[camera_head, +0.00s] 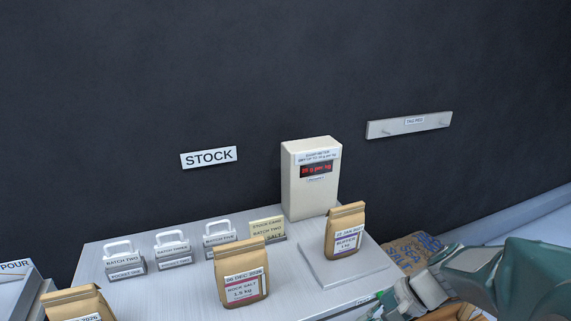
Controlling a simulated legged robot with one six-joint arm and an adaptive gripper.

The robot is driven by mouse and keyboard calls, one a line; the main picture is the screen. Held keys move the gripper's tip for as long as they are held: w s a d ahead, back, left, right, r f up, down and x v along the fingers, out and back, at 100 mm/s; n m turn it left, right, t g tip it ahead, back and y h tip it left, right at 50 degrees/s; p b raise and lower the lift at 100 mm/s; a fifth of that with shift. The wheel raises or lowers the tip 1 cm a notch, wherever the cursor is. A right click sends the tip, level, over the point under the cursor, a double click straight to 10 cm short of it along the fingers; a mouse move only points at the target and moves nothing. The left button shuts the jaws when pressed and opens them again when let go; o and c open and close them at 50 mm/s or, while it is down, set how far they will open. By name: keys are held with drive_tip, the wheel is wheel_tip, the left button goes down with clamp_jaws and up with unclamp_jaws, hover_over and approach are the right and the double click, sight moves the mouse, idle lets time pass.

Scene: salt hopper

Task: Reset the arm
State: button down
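My arm, in green and grey, reaches in from the lower right of the head view. Its end, my gripper (412,294), is low in the picture, beside the right front edge of the bench. The frame's bottom edge cuts off part of it, and I cannot tell whether it is open or shut. Brown paper (455,313) shows just below the arm; I cannot tell whether the gripper touches it.
The bench (180,290) holds a rock salt bag (241,274), a buffer bag (345,232) on a flat plate (312,270), a white meter (300,190), a stock card (267,230) and several handled batch blocks (172,250). Another bag (78,303) is lower left. A peg rail (409,124) is on the wall.

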drive_tip(key=s+r+n+t+h, duration=0.5)
drive_tip(key=s+r+n+h, duration=0.3)
drive_tip(key=s+r+n, duration=0.1)
drive_tip(key=shift+r, duration=0.45)
